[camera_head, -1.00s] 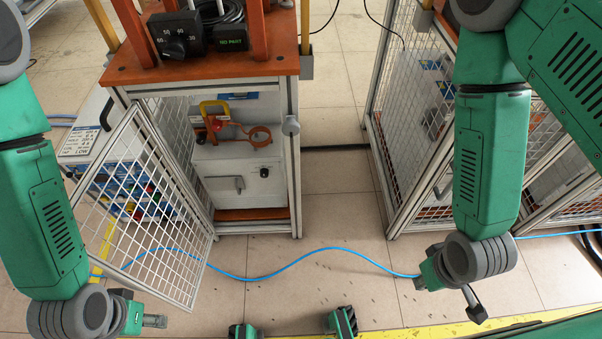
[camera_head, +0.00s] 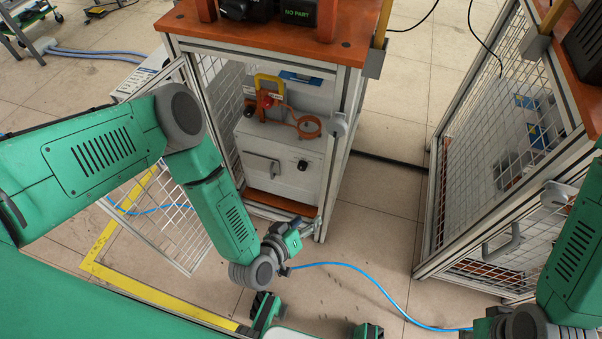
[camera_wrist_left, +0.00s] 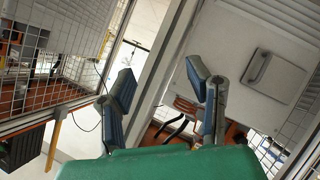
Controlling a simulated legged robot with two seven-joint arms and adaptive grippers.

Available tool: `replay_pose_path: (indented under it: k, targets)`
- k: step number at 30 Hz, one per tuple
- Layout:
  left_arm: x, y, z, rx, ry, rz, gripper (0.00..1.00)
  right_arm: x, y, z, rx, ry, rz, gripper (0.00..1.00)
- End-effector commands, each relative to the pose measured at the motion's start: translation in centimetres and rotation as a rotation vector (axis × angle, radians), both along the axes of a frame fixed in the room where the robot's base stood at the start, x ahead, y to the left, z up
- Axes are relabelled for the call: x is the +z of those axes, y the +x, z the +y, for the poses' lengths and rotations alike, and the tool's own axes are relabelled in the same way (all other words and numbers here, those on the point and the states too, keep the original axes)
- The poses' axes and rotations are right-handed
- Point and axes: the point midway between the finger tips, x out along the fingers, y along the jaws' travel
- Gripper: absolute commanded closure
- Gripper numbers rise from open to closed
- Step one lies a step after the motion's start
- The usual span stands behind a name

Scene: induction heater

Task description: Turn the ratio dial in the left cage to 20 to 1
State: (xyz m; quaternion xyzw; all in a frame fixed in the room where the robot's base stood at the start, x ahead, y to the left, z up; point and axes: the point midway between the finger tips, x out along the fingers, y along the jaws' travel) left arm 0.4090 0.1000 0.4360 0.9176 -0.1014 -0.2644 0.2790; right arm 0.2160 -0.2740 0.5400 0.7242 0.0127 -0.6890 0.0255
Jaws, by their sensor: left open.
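The left cage (camera_head: 330,190) stands open at the front, under an orange-brown top. Inside is a white box (camera_head: 270,145) with a small black dial (camera_head: 302,165) at the right of its front; its setting is too small to read. My left gripper (camera_head: 290,232) is open and empty, below and in front of the box, apart from the dial. In the left wrist view the open fingers (camera_wrist_left: 160,85) show against the cage post and the box's handle (camera_wrist_left: 272,75); I cannot make out the dial there. My right gripper (camera_head: 490,326) is at the bottom right, partly cut off.
The open mesh door (camera_head: 165,225) of the left cage hangs to the left, partly behind my left arm. An orange ring (camera_head: 308,126) and a yellow-shackled red part (camera_head: 265,97) sit on the box. Another mesh cage (camera_head: 490,160) stands right. A blue hose (camera_head: 375,285) crosses the floor.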

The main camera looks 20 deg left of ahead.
Motion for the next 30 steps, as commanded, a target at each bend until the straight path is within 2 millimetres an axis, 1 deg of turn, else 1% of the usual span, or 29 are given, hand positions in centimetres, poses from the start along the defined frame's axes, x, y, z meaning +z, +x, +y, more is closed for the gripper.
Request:
replay_pose_path:
  k: [1,2,3,6,9,12,14,17,20,27,30]
  targets:
    - [-1.8,1.0,0.6,0.085,-0.033,-0.083,0.55,-1.2,0.0,-0.1,-0.001,-0.001,0.0,1.0]
    - [-2.1,1.7,1.1,0.13,-0.049,-0.135,0.55,-1.5,0.0,-0.1,-0.002,-0.001,0.0,1.0]
    - [-2.4,2.3,1.9,0.188,-0.064,-0.198,0.55,-1.9,0.0,-0.1,-0.002,-0.001,0.001,1.0]
    - [-3.0,3.1,4.3,0.3,-0.083,-0.325,0.55,-2.5,0.0,-0.1,-0.003,-0.001,0.001,1.0]
    - [-3.3,3.2,6.2,0.366,-0.089,-0.403,0.55,-2.8,0.0,-0.1,-0.003,-0.001,0.001,1.0]
    - [-3.3,3.4,7.0,0.392,-0.091,-0.436,0.55,-2.9,0.0,-0.1,-0.003,-0.001,0.001,1.0]
    - [-3.3,3.9,7.2,0.396,-0.094,-0.441,0.55,-3.0,0.0,-0.1,-0.002,-0.001,0.0,1.0]
    - [-3.3,5.2,7.2,0.394,-0.093,-0.441,0.55,-3.4,0.0,-0.1,-0.002,-0.001,0.0,1.0]
    - [-3.3,7.1,7.1,0.394,-0.09,-0.441,0.55,-4.0,0.0,-0.1,-0.002,-0.001,0.0,1.0]
    - [-3.3,12.3,7.0,0.392,-0.087,-0.441,0.55,-5.6,0.0,-0.2,-0.002,-0.001,0.0,1.0]
    - [-3.3,14.1,7.1,0.392,-0.088,-0.439,0.55,-6.2,0.0,-0.2,-0.002,-0.001,0.0,1.0]
